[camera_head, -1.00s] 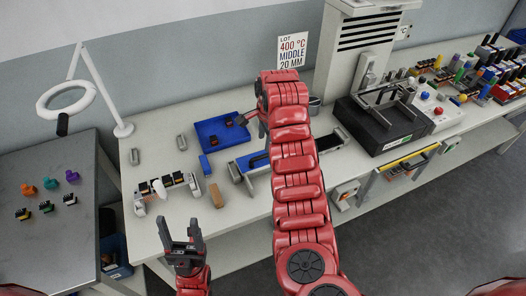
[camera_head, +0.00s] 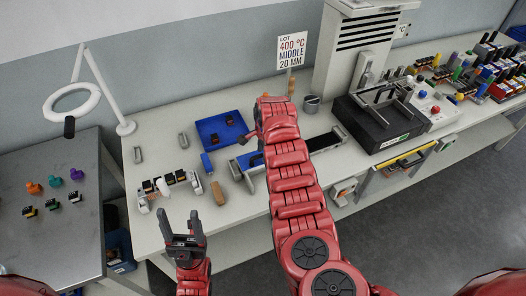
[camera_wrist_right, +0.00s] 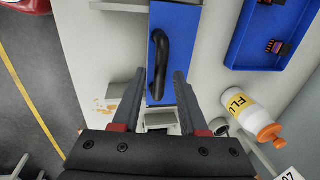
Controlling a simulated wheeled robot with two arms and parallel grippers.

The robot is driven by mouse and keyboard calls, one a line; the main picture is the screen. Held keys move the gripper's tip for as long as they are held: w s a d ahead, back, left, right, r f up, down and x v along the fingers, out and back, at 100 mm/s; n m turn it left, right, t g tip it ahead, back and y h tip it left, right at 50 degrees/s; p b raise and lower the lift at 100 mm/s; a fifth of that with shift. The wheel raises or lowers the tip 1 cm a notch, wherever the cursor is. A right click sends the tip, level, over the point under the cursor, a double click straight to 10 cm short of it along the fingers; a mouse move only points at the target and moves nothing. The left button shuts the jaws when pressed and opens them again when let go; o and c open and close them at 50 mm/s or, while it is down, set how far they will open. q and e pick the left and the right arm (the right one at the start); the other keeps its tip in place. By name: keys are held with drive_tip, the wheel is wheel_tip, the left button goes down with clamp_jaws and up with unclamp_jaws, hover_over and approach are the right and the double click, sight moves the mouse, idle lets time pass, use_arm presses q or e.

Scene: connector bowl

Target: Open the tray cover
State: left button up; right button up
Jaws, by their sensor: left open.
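The blue tray cover with a black arched handle fills the middle of the right wrist view; its blue panel (camera_wrist_right: 190,30) lies below my gripper and its handle (camera_wrist_right: 160,65) stands up from it. My right gripper (camera_wrist_right: 162,76) is open, with one finger on each side of the handle's near end; I see no clear contact. In the head view the cover (camera_head: 247,162) shows left of my right arm, which hides part of its fixture. My right gripper is mostly hidden there. My left gripper (camera_head: 182,226) is open and empty in front of the table edge.
A blue tray (camera_head: 222,130) with small dark parts lies behind the cover. A connector rack (camera_head: 168,186) and a brown block (camera_head: 217,193) lie left of the cover. A black-based machine (camera_head: 380,122) stands right.

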clamp_jaws()
idle(1.2)
